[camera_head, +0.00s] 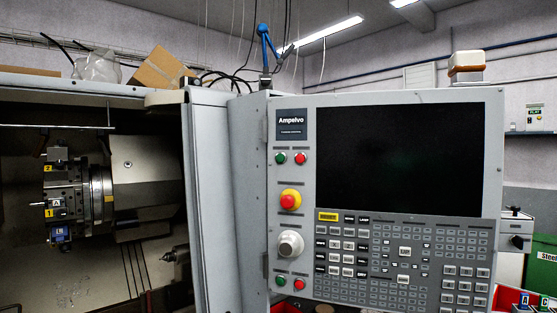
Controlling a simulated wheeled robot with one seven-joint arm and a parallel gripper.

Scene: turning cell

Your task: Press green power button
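The control panel (398,97) of the turning machine faces me in the head view, with a dark screen (398,160). On its left strip, below the Ampelvo label (291,122), sit an upper green button (281,158) and a red button (300,158) beside it. Near the panel's bottom left are a lower green button (281,281) and another red button (299,284). The small labels above the buttons are too small to read, so I cannot tell which green one is power. My gripper is not in view.
A red mushroom knob on a yellow base (290,200) and a grey rotary knob (290,243) lie between the button pairs. A keypad (400,262) fills the panel's lower part. The open machine chamber with its chuck (98,192) is at left.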

